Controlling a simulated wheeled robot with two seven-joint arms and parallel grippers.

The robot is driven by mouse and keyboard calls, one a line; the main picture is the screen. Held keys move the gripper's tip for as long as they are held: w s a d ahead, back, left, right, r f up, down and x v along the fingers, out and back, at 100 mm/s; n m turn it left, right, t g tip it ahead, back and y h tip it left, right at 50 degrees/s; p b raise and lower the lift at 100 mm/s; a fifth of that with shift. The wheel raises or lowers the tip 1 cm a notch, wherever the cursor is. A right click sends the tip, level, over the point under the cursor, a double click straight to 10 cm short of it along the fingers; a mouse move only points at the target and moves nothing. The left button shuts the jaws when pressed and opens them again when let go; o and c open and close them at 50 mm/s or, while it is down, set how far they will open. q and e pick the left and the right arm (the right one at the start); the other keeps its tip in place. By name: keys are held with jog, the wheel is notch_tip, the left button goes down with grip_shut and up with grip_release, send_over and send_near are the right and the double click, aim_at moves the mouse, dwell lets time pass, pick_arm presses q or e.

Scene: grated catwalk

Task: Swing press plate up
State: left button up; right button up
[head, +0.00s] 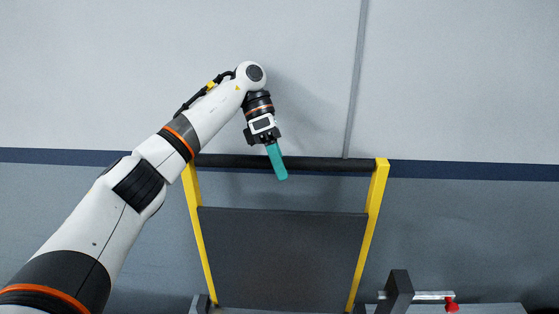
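The press plate (282,258) is a dark grey panel between two yellow side arms, seen in the lower middle of the head view. A black bar (225,161) joins the tops of the yellow arms, above the panel with a gap between. My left gripper (280,172) reaches down from above, its teal fingers crossing in front of the bar near its middle. The fingers overlap in one narrow teal shape, so whether they are open, shut or touching the bar cannot be told. My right gripper is out of view.
A dark grey upright block (397,291) stands at the lower right. A red knob (451,304) sits beside a pale metal bar there. A grey wall with a dark blue stripe (470,171) is behind.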

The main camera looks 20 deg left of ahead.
pick_arm(q)
notch_tip(320, 180, up, 10)
jog(key=shift+w+f, duration=0.1)
dwell(0.4)
dwell(0.5)
